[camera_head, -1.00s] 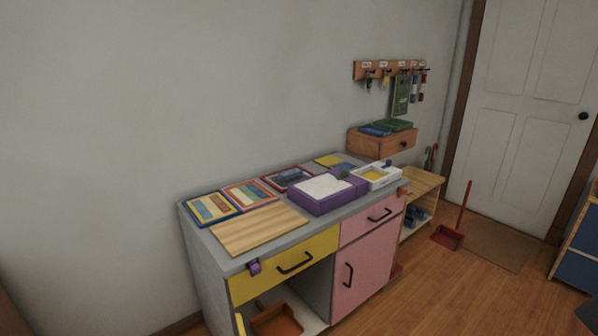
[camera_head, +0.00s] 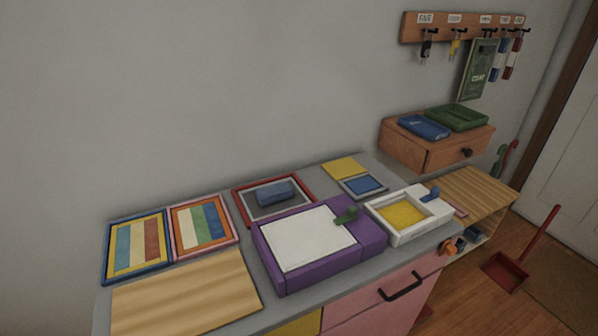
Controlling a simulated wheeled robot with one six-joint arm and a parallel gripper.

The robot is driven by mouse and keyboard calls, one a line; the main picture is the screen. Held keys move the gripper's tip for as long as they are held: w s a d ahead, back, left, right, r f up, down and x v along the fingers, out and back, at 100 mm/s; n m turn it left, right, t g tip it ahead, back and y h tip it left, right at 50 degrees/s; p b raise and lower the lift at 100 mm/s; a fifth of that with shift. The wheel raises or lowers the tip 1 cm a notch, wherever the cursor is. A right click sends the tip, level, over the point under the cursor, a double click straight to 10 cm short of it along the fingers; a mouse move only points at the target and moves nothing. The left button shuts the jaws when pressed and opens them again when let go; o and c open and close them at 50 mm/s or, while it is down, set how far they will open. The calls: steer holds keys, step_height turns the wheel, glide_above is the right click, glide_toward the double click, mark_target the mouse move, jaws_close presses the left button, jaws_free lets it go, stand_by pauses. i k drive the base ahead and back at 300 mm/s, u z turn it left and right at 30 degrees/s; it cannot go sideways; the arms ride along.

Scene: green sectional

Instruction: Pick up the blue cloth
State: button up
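I cannot tell for certain which blue thing is the cloth. A flat blue square (camera_head: 363,185) with a pale border lies at the back right of the grey counter (camera_head: 382,168), next to a yellow square (camera_head: 345,168). A rounded blue block-like thing (camera_head: 276,192) sits in a red-framed tray (camera_head: 240,207) to its left. A blue folded thing or book (camera_head: 424,127) lies on the wall-mounted wooden drawer (camera_head: 408,157), beside a green one (camera_head: 457,117). My gripper is not in view.
A purple box (camera_head: 320,276) with a white top and a green knob, and a white tray (camera_head: 405,235) with a yellow inside, stand in front of the squares. A wooden board (camera_head: 185,295) and striped panels (camera_head: 137,246) fill the left. A key rack (camera_head: 463,28) hangs above the drawer.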

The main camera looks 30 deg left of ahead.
mark_target(274, 193)
steer(key=i, duration=0.4)
steer(key=u, duration=1.5)
steer(key=i, duration=0.5)
steer(key=u, duration=0.05)
